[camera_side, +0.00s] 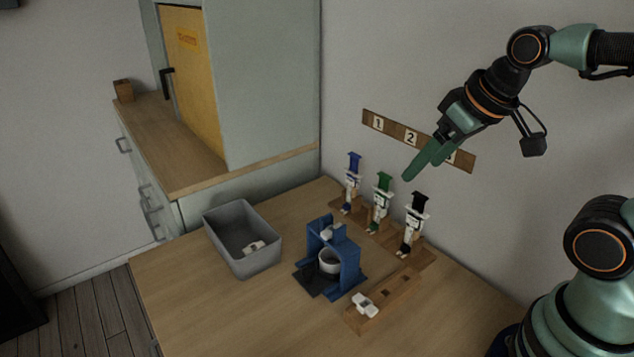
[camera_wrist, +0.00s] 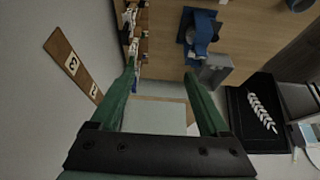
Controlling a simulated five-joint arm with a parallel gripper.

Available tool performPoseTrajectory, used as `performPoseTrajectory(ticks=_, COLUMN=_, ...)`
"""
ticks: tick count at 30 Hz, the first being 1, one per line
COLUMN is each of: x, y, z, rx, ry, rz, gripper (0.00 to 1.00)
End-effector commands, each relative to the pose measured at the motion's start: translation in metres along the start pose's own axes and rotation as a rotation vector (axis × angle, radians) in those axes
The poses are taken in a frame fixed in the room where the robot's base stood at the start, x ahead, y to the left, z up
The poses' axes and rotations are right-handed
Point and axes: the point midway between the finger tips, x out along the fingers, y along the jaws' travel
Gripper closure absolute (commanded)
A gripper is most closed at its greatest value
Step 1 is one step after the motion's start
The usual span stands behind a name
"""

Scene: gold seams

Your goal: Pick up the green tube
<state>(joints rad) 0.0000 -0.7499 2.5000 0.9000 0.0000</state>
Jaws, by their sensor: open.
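The green tube (camera_side: 381,204) has a green top and a white body with dark markings. It stands upright in the middle of a wooden rack in the side view, between a blue-topped tube (camera_side: 351,184) and a black-topped tube (camera_side: 414,226). My gripper (camera_side: 408,177) is above and slightly right of the green tube, its green fingers pointing down-left, apart from the tubes. In the wrist view my gripper (camera_wrist: 160,76) has its fingers spread with nothing between them. The tubes crowd that view's top left, where I cannot tell which is which.
A blue stand (camera_side: 346,259) with a round cup is in front of the rack. A grey bin (camera_side: 242,238) holds a small white piece. A wooden block (camera_side: 386,297) carries another white piece. A numbered board (camera_side: 394,133) is on the wall behind. The table's front left is clear.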

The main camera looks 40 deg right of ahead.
Motion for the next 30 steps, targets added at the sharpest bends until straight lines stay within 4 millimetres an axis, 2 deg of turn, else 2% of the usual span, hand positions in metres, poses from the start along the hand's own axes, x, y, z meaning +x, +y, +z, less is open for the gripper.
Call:
performPoseTrajectory(ticks=4, x=0.0, y=0.001, z=-0.003, rx=0.033, ry=-0.009, rz=0.002, gripper=0.21)
performPoseTrajectory(ticks=8, x=0.004, y=0.005, z=-0.014, rx=0.194, ry=-0.055, rz=0.013, gripper=0.21)
performPoseTrajectory(ticks=17, x=0.034, y=0.026, z=-0.057, rx=0.87, ry=-0.208, rz=0.119, gripper=0.21)
performPoseTrajectory(ticks=24, x=0.077, y=0.046, z=-0.081, rx=1.415, ry=-0.296, rz=0.278, gripper=0.21)
performPoseTrajectory(ticks=30, x=0.112, y=0.06, z=-0.09, rx=1.757, ry=-0.323, rz=0.414, gripper=0.21)
